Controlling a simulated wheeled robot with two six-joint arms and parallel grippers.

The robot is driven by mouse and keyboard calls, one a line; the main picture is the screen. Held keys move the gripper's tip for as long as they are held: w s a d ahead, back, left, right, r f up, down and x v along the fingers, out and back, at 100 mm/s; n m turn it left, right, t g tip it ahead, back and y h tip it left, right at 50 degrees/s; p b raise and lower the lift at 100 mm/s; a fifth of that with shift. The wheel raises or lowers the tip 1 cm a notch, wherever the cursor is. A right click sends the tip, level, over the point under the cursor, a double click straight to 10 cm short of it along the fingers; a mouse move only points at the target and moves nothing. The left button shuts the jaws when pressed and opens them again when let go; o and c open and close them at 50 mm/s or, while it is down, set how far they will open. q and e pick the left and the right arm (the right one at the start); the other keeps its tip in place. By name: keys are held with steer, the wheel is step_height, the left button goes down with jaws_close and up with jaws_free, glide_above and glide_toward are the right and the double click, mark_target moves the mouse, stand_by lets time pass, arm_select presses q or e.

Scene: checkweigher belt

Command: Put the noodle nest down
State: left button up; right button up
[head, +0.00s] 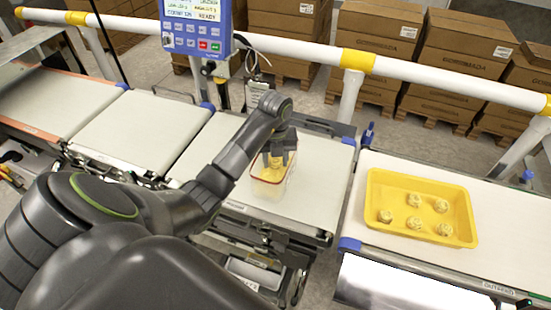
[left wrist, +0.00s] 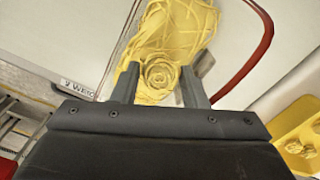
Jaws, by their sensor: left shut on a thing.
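My left gripper (head: 279,155) is at the clear tub (head: 270,186) with a red rim, which stands on the belt section in the middle of the head view. In the left wrist view the gripper's two fingers (left wrist: 158,88) are shut on a round yellow noodle nest (left wrist: 160,72). The nest is above other yellow noodles (left wrist: 185,25) that lie in the tub. I cannot tell whether it touches them. The tub's red rim (left wrist: 262,50) curves past on the right. My right gripper does not show.
A yellow tray (head: 420,179) with several noodle nests lies on the belt (head: 500,213) at the right. A blue display unit (head: 197,25) stands behind the belt. A white rail (head: 420,70) runs along the back, with cartons beyond. The left belt sections (head: 133,125) are clear.

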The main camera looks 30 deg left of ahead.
mark_target(276, 160)
arm_select(q)
steer(key=shift+f, duration=0.35)
steer(key=o, duration=0.7)
steer(key=shift+r, duration=0.1)
steer(key=shift+r+p, duration=0.3)
steer(key=shift+r, duration=0.2)
step_height(276, 160, up, 4)
steer(key=shift+r+p, duration=0.1)
steer(key=shift+p, duration=0.75)
step_height(276, 160, up, 8)
steer(key=p, duration=0.8)
